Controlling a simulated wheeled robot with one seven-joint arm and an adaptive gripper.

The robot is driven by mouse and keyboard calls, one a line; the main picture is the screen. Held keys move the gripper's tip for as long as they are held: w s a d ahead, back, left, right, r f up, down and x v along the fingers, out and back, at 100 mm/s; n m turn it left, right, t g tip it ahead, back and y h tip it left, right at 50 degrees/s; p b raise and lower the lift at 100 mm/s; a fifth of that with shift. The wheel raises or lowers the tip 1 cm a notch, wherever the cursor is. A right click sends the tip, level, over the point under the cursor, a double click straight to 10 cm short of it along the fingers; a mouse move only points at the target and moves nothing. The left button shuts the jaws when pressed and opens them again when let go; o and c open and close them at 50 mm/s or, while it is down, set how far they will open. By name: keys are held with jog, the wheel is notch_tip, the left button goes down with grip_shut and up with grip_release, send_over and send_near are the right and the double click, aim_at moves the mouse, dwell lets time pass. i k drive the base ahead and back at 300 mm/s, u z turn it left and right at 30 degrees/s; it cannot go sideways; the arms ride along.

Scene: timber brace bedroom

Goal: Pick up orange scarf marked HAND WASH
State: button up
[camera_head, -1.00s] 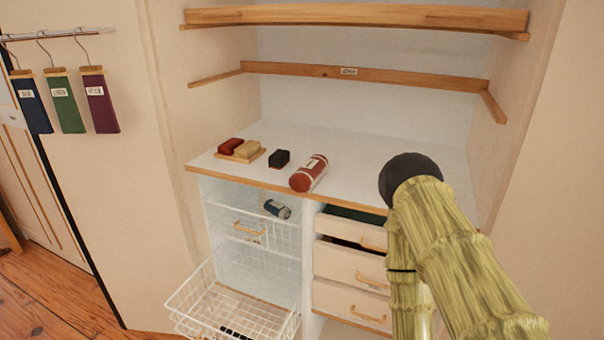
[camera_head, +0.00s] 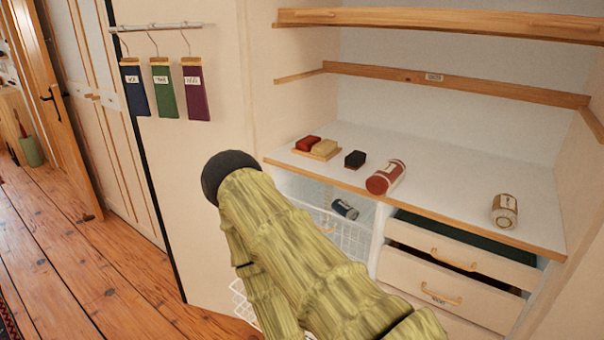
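No clearly orange scarf with a readable HAND WASH label shows. A rolled red to orange-red cloth (camera_head: 386,177) with white bands lies on the white counter near its front edge; its label is too small to read. A cream and brown roll (camera_head: 505,211) lies farther right on the counter, and a dark blue roll (camera_head: 345,208) lies in the upper wire basket. My arm, yellow-green with a dark round joint, crosses the lower middle of the view, in front of the closet. My gripper is not in view.
Red, tan and black blocks lie at the counter's left, two on a wooden tray (camera_head: 332,156). The drawers (camera_head: 436,286) below are partly open. Labelled blue, green (camera_head: 164,92) and purple cloths hang from a rail at left. Wooden floor (camera_head: 100,265) is open at left.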

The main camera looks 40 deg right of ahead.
aim_at(388, 176)
jog(key=u, duration=0.8)
jog(key=i, duration=2.15)
jog(key=z, duration=3.75)
